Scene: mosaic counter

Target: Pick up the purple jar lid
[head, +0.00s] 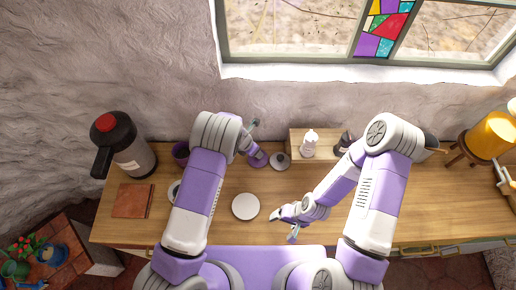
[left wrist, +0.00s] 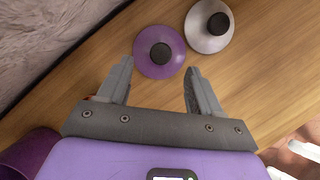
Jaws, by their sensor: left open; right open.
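The purple jar lid (left wrist: 159,52), a round disc with a black knob, lies flat on the wooden counter in the left wrist view. It also shows in the head view (head: 258,159), partly hidden by my left arm. My left gripper (left wrist: 160,72) is open and empty. Its fingertips point toward the lid, one on each side in the picture, with the knob a little beyond them. I cannot tell the height between them. My right gripper (head: 284,219) is open and empty over the counter's front part, right of a white plate.
A white lid with a black knob (left wrist: 209,25) lies close beside the purple lid. A purple pot (head: 181,152), a white plate (head: 245,207), a black-and-grey flask (head: 124,146) and a white bottle (head: 310,143) on a low wooden stand are nearby. The wall borders the counter's back.

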